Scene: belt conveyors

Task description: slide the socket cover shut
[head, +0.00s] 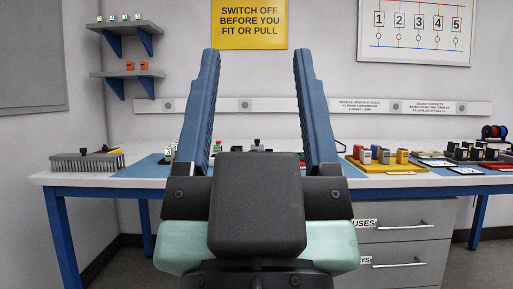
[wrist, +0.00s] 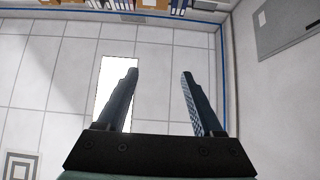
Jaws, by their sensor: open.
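My gripper (head: 258,70) is large in the middle of the head view. Its two blue fingers point up, stand wide apart and hold nothing. In the wrist view my gripper (wrist: 158,72) is also open and empty, with a ceiling-like tiled surface and a bright panel behind it. I cannot make out the socket cover in either view. My gripper hides the middle of the workbench (head: 100,178), where small parts show only partly between the fingers.
The bench has a grey finned block (head: 88,163) at left and red, blue and yellow modules (head: 375,154) right of my gripper. Drawers (head: 405,229) stand below. Shelves (head: 126,26) and a yellow sign (head: 249,24) are on the wall. A socket rail (head: 320,106) runs above the bench.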

